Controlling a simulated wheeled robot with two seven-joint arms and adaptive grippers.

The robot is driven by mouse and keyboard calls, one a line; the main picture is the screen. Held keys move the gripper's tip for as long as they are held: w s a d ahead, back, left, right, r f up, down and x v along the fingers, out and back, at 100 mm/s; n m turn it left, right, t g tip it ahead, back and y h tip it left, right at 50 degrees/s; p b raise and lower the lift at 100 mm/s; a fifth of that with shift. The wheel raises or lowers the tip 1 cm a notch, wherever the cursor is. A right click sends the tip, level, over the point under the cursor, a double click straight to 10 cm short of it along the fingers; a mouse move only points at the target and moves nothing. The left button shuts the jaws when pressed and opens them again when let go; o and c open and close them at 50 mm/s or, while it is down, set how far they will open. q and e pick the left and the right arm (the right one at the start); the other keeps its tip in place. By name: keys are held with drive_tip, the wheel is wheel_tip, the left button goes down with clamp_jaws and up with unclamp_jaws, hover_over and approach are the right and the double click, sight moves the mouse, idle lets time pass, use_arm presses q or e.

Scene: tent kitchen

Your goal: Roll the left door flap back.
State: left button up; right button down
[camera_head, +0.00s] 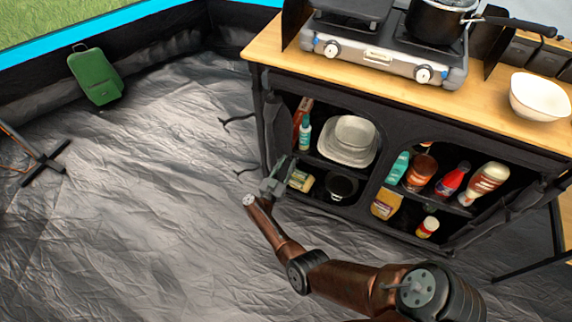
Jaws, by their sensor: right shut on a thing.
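The camp kitchen cupboard (384,172) is black with a wooden top and two open-fronted compartments. The left door flap (278,118) is dark fabric, gathered in a narrow upright strip along the left edge of the left compartment. The contents of that compartment show. Two thin dark straps (240,120) stick out to the left of the cupboard's side. My right gripper (281,174) is at the lower end of the flap, beside the compartment's left edge. It is shut, apparently on the flap's fabric; the fingertips are small and partly hidden against it. My left gripper is out of view.
A stove (384,60) with a pot (437,22) and a white bowl (540,97) stand on top. Dishes (351,141) and bottles (423,172) fill the compartments. A green case (95,76) stands at the tent wall. The grey floor left of the cupboard is mostly clear.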

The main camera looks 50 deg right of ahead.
drive_tip(key=c, duration=1.8)
unclamp_jaws()
drive_tip(key=shift+a+f, duration=0.15)
drive_tip(key=shift+o, duration=1.1)
drive_tip(key=v, duration=1.1)
drive_tip(key=shift+s+a, duration=0.25)
drive_tip(key=shift+a, duration=0.1)
